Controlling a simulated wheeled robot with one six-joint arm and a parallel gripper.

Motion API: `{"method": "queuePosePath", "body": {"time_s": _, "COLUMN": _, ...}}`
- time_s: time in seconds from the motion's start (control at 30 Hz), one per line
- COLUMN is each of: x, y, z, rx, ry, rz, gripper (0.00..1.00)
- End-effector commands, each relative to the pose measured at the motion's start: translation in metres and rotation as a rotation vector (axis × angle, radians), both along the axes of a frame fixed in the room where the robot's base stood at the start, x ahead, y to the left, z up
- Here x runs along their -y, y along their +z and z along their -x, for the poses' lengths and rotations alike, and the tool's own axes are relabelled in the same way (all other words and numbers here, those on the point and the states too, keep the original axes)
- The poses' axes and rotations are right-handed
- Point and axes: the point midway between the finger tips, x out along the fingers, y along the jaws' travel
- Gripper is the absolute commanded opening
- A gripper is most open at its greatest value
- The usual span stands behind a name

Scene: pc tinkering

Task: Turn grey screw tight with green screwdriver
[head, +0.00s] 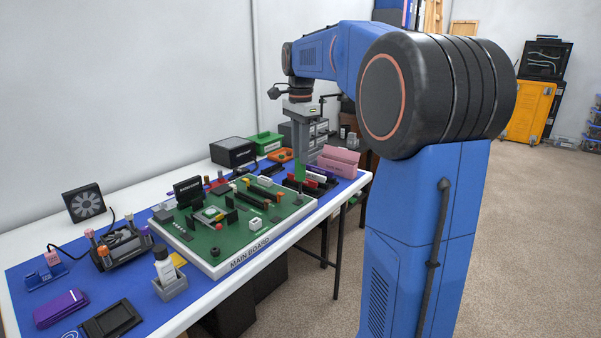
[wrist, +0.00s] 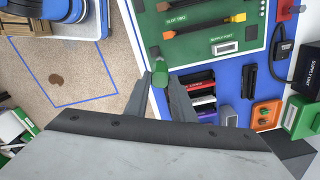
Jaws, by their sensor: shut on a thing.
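My gripper (head: 306,150) points down over the far right end of the blue-matted table in the head view. It is shut on the green screwdriver (head: 300,171). In the wrist view the screwdriver's round green handle (wrist: 159,73) sits between the two grey fingers, near the corner of the green main board. I cannot make out the grey screw in either view. The main board (head: 228,258) lies flat on the table, left of my gripper in the head view.
A pink box (head: 340,160) stands close to the right of my gripper. Several red and black modules (wrist: 195,92) lie beside the board. A black box (head: 233,152) and a green case (head: 265,142) stand behind. The table's front edge is near.

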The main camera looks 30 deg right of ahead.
Motion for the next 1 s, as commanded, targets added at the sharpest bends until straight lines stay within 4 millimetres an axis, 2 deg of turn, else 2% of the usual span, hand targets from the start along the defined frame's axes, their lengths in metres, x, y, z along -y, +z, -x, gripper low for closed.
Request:
{"method": "queuePosePath", "body": {"time_s": 0.67, "x": 0.000, "y": 0.013, "z": 0.000, "rx": 0.003, "ry": 0.000, "rz": 0.001, "gripper": 0.00}}
{"method": "queuePosePath", "body": {"time_s": 1.0, "x": 0.000, "y": 0.029, "z": 0.000, "rx": 0.003, "ry": 0.000, "rz": 0.001, "gripper": 0.00}}
